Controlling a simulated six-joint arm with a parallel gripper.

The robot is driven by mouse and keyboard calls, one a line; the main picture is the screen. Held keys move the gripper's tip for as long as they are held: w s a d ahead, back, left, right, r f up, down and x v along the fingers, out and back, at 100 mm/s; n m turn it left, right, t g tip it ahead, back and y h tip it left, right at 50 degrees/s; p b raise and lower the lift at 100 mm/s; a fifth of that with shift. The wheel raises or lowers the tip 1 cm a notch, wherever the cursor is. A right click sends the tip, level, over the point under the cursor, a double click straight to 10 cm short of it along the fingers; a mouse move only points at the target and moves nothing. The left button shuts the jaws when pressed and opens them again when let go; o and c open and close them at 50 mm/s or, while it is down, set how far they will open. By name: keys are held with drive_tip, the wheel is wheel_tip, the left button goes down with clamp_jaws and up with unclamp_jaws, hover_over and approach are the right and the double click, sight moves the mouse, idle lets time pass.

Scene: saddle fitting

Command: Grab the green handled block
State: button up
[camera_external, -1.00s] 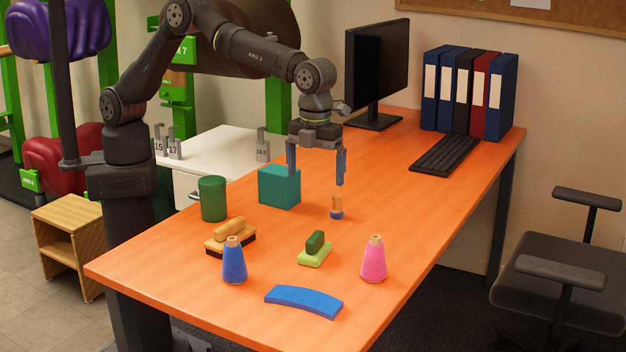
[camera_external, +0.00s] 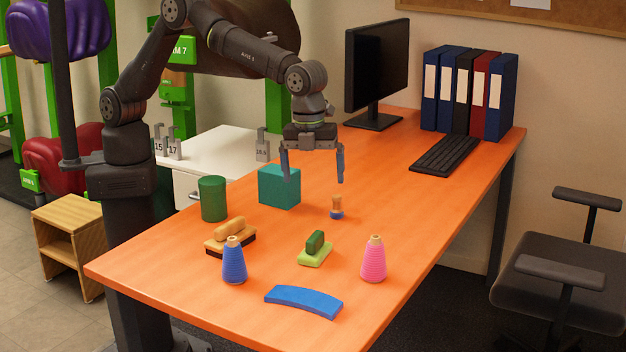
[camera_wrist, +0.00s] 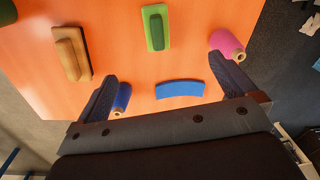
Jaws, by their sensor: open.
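The green handled block (camera_external: 315,248) is a light green base with a dark green handle on top. It lies on the orange table between the blue and pink spools. It also shows at the top middle of the wrist view (camera_wrist: 156,28), beyond the fingertips. My gripper (camera_external: 313,180) is open and empty, above the table and behind the block in the external view. Its fingers point down, well apart from the block. In the wrist view my gripper (camera_wrist: 162,72) has its two fingers spread wide.
Near the block are a blue spool (camera_external: 234,262), a pink spool (camera_external: 374,260), a curved blue piece (camera_external: 303,301), a wooden-handled block (camera_external: 230,238) and a small blue-and-wood piece (camera_external: 337,208). A teal cube (camera_external: 279,187) and green cylinder (camera_external: 213,199) stand farther back.

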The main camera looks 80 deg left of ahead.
sight(312, 235)
drive_tip(key=s+a+f+n+t+h, duration=0.2)
drive_tip(key=s+a+n+t, duration=0.15)
drive_tip(key=n, duration=1.25)
drive_tip(key=shift+g, duration=0.35)
drive_tip(key=x, duration=0.7)
drive_tip(key=s+d+x, duration=0.1)
drive_tip(key=x, duration=0.3)
drive_tip(key=shift+w+f, duration=0.15)
drive_tip(key=shift+f, duration=0.25)
drive_tip(key=shift+s+x, duration=0.2)
drive_tip(key=shift+x, duration=2.5)
drive_tip(key=shift+a+f, duration=0.1)
drive_tip(key=shift+a, duration=0.05)
drive_tip(key=c, duration=0.7)
drive_tip(key=shift+c, duration=0.2)
